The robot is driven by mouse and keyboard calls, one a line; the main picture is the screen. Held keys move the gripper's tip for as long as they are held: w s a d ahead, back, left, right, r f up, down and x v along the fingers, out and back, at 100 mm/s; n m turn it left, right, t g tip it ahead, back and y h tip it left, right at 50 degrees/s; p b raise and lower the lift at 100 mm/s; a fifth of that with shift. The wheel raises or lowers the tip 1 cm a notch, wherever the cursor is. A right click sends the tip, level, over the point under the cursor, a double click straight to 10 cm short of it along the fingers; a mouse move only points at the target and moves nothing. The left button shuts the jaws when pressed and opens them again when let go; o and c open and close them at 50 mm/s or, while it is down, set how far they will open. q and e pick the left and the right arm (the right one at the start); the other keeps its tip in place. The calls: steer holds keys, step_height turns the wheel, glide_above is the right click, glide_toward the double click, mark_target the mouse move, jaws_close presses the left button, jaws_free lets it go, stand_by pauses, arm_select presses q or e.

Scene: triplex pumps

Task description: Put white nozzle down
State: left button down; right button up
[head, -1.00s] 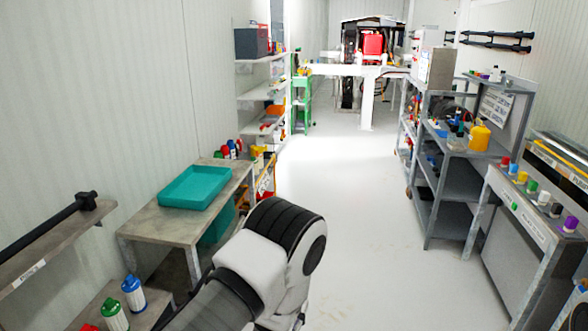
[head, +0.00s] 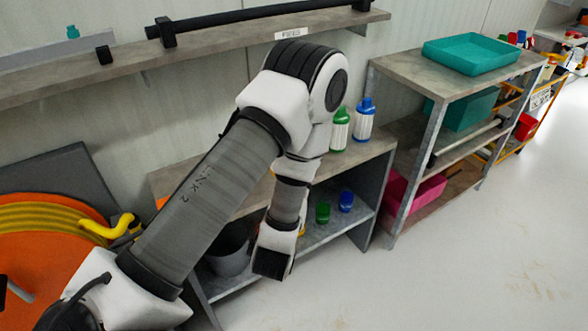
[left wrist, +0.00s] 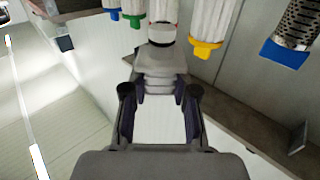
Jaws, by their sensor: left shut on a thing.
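The white nozzle (left wrist: 161,62) is between the two dark fingers of my left gripper (left wrist: 160,88) in the left wrist view. The fingers are shut on its ridged body, and its narrower end points away from the gripper. It is close to a row of bottles with coloured caps, and I cannot tell whether it touches anything. In the head view my left arm reaches over a low grey shelf unit (head: 378,150). Its dark end (head: 272,263) hangs in front of the shelf, and the fingers and nozzle are not discernible there. My right gripper is in neither view.
Green (head: 340,130) and blue (head: 365,120) bottles stand on the low unit's top. Green (head: 322,212) and blue (head: 346,201) small pieces sit on its lower shelf. A wall shelf (head: 215,48) runs above. A teal tray (head: 470,54) is at right. The floor at right is clear.

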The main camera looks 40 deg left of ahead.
arm_select(q)
steer(key=x, duration=0.9)
steer(key=a+f+x, duration=0.1)
steer(key=x, duration=0.3)
steer(key=shift+a, duration=0.1)
steer(key=shift+w+a+f+b, duration=0.1)
steer(key=shift+f+b, duration=0.1)
steer(key=shift+b, duration=0.1)
step_height(320, 180, down, 3)
steer(key=shift+f+b, duration=0.2)
steer(key=shift+b, duration=0.25)
